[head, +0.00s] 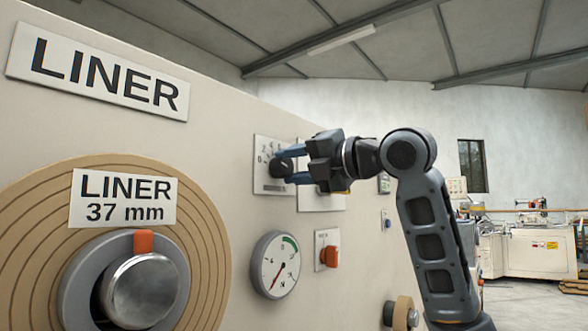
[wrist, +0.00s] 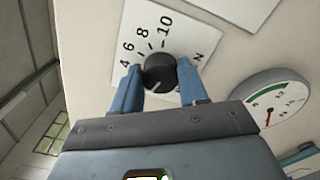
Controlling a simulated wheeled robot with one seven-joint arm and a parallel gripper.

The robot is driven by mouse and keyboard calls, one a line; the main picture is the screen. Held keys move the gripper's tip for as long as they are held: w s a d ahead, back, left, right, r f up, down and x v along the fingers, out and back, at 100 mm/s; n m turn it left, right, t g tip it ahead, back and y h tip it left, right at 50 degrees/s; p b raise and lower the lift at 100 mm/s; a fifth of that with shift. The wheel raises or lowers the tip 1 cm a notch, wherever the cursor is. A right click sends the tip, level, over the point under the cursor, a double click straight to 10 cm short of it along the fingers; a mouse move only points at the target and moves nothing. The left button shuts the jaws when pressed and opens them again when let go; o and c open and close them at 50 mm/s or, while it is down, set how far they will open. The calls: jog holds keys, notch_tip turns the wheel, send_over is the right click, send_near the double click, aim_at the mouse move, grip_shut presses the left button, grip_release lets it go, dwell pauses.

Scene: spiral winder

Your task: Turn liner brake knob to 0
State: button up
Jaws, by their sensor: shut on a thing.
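The black brake knob (wrist: 159,74) sits on a white dial plate with printed numbers (wrist: 182,38) in the wrist view. The numbers 4, 6, 8 and 10 are readable there. My gripper (wrist: 160,88) has its two blue fingers on either side of the knob and is shut on it. A pale line on the knob's face is visible, but I cannot tell exactly which number it points to. In the head view, my gripper (head: 287,165) reaches the dial plate (head: 263,183) from the right. The knob (head: 279,168) is partly hidden by the fingers.
A round gauge (head: 275,265) with a green arc and red needle is below the dial. An orange-red switch (head: 328,256) sits beside it. The large liner roll (head: 215,250) with its metal hub juts out at left. A second plate (head: 322,203) is partly behind my gripper.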

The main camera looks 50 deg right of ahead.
dwell(0.3)
jog(key=o, duration=1.1)
jog(key=shift+c, duration=0.2)
jog(key=s, duration=0.7)
jog(key=shift+s, duration=0.4)
jog(key=shift+d, duration=0.15)
